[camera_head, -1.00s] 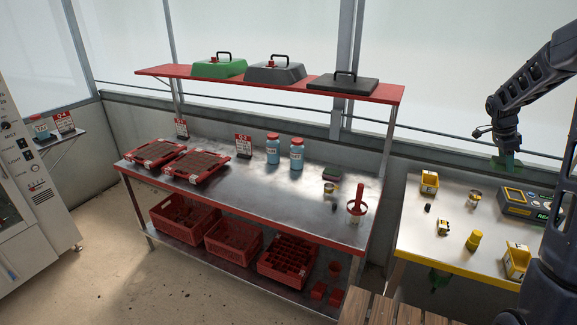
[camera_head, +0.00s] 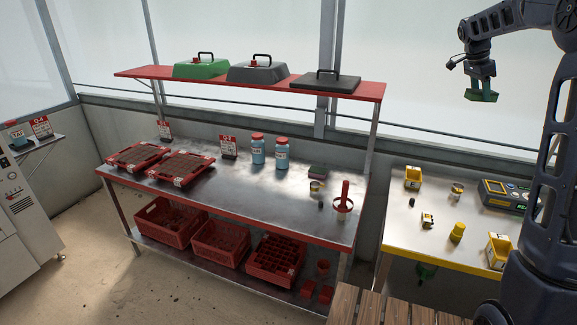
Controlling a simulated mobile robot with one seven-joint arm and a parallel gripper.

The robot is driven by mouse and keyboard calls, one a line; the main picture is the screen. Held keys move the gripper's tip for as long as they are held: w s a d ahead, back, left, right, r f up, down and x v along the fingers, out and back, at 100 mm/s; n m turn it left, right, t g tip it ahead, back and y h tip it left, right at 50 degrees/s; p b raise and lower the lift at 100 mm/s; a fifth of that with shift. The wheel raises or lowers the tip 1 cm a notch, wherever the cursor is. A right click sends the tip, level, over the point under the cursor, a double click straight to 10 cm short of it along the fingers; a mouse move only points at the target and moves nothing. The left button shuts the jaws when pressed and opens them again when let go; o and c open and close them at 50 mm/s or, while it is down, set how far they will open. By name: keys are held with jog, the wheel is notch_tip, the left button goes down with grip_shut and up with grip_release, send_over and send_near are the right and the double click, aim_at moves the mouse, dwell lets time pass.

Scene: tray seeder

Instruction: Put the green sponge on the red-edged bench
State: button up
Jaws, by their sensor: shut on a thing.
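The red-edged bench (camera_head: 228,200) stands in the middle with a bare metal top and a red front edge. My gripper (camera_head: 481,93) is at the upper right, high above the yellow-edged bench and right of the red-edged bench. It is shut on a dark green block, which looks like the green sponge (camera_head: 484,97). The jaws partly hide the sponge. A small dark pad with a green top (camera_head: 318,172) lies at the back right of the red-edged bench.
The bench's left holds two red seed trays (camera_head: 180,169); two blue bottles (camera_head: 258,150), a small tin (camera_head: 316,186) and a red-handled tool (camera_head: 344,195) stand right of them. A red shelf (camera_head: 370,90) with lids overhangs the back. The bench's front middle is clear. A yellow-edged bench (camera_head: 440,262) stands right.

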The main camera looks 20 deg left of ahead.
jog(key=w+a+n+t, duration=0.1)
jog(key=a+n, duration=0.2)
jog(key=a, duration=1)
jog(key=w+a+n+y, duration=0.1)
jog(key=a+n, duration=0.2)
jog(key=a, duration=1)
jog(key=w+a+n+t+y, duration=0.1)
jog(key=w+a+n, duration=0.1)
jog(key=a, duration=1.1)
jog(key=shift+w+a+r+n+t, duration=0.1)
jog(key=shift+a+r+n+t, duration=0.25)
jog(key=shift+n, duration=0.45)
jog(key=s+a+n+y, duration=0.1)
jog(key=s+a+n, duration=0.15)
jog(key=a, duration=0.65)
jog(key=s+a+n+y, duration=0.1)
jog(key=s+a+n, duration=0.15)
jog(key=a, duration=0.55)
jog(key=n+y, duration=0.2)
jog(key=n, duration=0.2)
send_over(267, 195)
jog(key=s, duration=0.1)
jog(key=f, duration=5.3)
jog(key=shift+d+f, duration=0.25)
jog(key=shift+f, duration=0.1)
jog(key=shift+f, duration=0.15)
jog(key=o, duration=0.9)
